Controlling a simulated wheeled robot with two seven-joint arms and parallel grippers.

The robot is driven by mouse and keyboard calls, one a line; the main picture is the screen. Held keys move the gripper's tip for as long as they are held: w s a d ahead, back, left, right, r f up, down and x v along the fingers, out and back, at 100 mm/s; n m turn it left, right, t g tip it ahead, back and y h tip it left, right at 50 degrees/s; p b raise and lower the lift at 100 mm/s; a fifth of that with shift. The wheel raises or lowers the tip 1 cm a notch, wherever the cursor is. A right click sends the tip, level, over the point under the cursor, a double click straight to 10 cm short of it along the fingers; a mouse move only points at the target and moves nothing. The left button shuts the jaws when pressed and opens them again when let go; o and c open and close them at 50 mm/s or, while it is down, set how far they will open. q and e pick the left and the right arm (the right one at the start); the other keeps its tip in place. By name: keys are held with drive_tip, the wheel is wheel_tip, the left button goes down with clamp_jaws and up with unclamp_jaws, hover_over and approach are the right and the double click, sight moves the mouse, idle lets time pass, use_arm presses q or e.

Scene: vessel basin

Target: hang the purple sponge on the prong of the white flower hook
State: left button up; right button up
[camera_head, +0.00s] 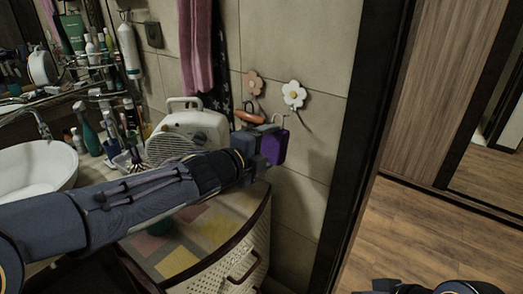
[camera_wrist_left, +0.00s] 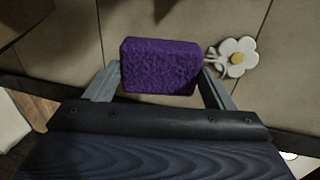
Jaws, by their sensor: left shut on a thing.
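The purple sponge (camera_head: 275,148) is held upright in front of the tiled wall, below and a little left of the white flower hook (camera_head: 294,95). A thin pale loop or hook shows above the sponge. I cannot tell whether it touches the prong. My left gripper (camera_head: 262,150) is shut on the sponge. In the left wrist view the sponge (camera_wrist_left: 160,66) sits between the two fingers of my left gripper (camera_wrist_left: 161,75), and the white flower (camera_wrist_left: 238,57) is just right of it. A dark part of my right arm shows at the bottom right edge; its fingers are not clear.
An orange flower hook (camera_head: 254,82) with an orange item (camera_head: 249,117) is left of the white one. A white heater-like box (camera_head: 188,131) stands behind my left arm, above a wicker cabinet (camera_head: 240,272). A dark door frame (camera_head: 350,150) is to the right.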

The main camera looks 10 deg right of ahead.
sight(270, 146)
use_arm(q)
drive_tip(key=shift+p+x, duration=0.3)
drive_tip(key=shift+x, duration=1)
drive_tip(key=shift+w+d+r, duration=0.1)
drive_tip(key=shift+w+d, duration=0.1)
drive_tip(key=shift+d, duration=0.05)
drive_tip(key=shift+w+d+f+b, duration=0.35)
drive_tip(key=shift+w+f+b, duration=0.05)
drive_tip(key=shift+f+b, duration=0.1)
